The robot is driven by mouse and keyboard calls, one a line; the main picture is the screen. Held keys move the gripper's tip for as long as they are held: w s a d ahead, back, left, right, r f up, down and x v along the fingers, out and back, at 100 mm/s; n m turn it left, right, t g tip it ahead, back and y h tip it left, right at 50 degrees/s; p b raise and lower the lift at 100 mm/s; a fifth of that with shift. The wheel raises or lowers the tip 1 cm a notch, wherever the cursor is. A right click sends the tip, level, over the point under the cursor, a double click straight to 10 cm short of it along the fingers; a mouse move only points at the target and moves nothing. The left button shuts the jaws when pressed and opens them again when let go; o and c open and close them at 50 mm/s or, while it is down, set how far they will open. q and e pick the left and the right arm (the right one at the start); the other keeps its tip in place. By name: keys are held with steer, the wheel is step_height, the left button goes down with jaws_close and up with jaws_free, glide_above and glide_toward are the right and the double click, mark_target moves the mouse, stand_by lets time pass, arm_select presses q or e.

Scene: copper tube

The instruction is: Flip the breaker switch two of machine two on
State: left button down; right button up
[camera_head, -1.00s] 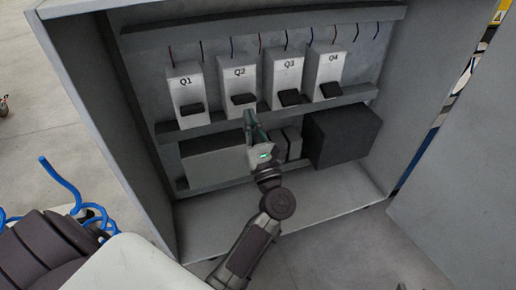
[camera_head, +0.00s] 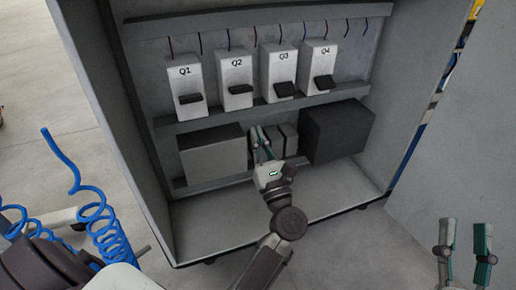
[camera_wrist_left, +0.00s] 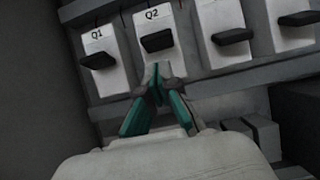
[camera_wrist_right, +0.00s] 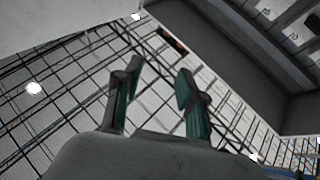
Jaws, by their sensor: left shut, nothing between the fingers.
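Breaker Q2 (camera_head: 235,70) is a white block in the open grey cabinet, second from the left, with a dark lever (camera_head: 240,90) sticking out. It also shows in the left wrist view (camera_wrist_left: 148,22), its lever (camera_wrist_left: 157,40) just above my fingertips. My left gripper (camera_head: 260,132) is shut and empty, below Q2 and apart from its lever; its fingertips meet in the left wrist view (camera_wrist_left: 157,76). My right gripper (camera_head: 464,228) is open and empty at the lower right; it also shows in the right wrist view (camera_wrist_right: 155,72).
Breakers Q1 (camera_head: 182,75), Q3 (camera_head: 278,65) and Q4 (camera_head: 316,60) flank Q2 with similar levers. Below the rail (camera_head: 240,114) are a grey box (camera_head: 212,152) and a dark box (camera_head: 340,128). The cabinet floor (camera_head: 230,215) is clear. A blue coiled hose (camera_head: 105,230) is at left.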

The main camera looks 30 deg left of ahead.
arm_select(q)
steer(key=shift+s+d+f, duration=0.2)
steer(key=shift+s+d, duration=0.05)
steer(key=shift+d, duration=0.05)
arm_select(e)
steer(key=shift+s+d+r+t, duration=0.15)
steer(key=shift+s+r+t, duration=0.55)
steer(key=shift+s+r, duration=0.25)
steer(key=shift+f, duration=0.1)
